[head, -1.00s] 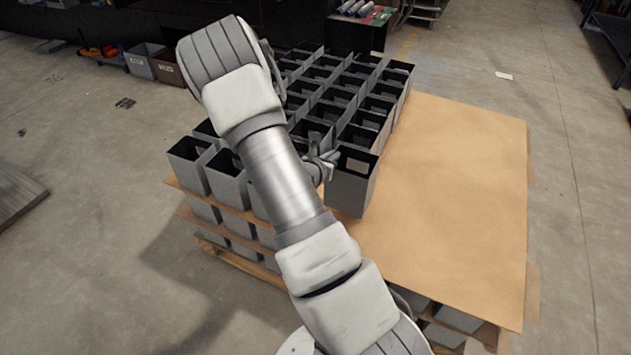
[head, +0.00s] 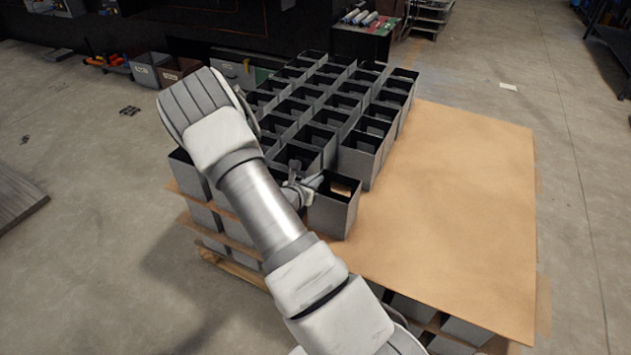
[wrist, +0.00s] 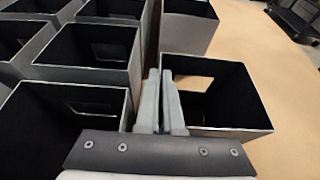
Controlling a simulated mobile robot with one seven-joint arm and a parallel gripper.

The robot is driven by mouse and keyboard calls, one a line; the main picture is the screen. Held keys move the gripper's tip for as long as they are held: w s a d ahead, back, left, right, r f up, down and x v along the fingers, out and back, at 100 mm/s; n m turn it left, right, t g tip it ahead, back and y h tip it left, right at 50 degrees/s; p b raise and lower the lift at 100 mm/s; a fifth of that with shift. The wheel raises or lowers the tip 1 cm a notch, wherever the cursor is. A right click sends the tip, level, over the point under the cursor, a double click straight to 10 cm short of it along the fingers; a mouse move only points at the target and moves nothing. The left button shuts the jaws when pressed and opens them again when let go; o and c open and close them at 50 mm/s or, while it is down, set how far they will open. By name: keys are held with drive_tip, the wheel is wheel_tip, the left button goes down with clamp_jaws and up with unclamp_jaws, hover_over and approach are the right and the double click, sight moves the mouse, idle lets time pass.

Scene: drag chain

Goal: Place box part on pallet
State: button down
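A grey open-topped box part (head: 333,215) with a cut-out in its wall is at the near end of the box rows, over the brown sheet on the pallet (head: 460,220). My gripper (head: 312,184) is at its upper left edge. In the wrist view, my gripper's two fingers (wrist: 166,98) are close together at the left wall of the box (wrist: 225,95), which appears pinched between them. The box looks upright. I cannot tell whether its base touches the sheet. My arm hides part of the stack on the left.
Several rows of grey boxes (head: 325,110) stand close together behind and to the left of the held box. In the wrist view a neighbouring box (wrist: 65,105) is just left of the fingers. The sheet's right side is bare. Layers of boxes show underneath.

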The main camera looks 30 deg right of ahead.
drive_tip(key=c, duration=1.5)
unclamp_jaws()
drive_tip(key=shift+f, duration=0.2)
drive_tip(key=o, duration=0.4)
drive_tip(key=shift+o, duration=0.2)
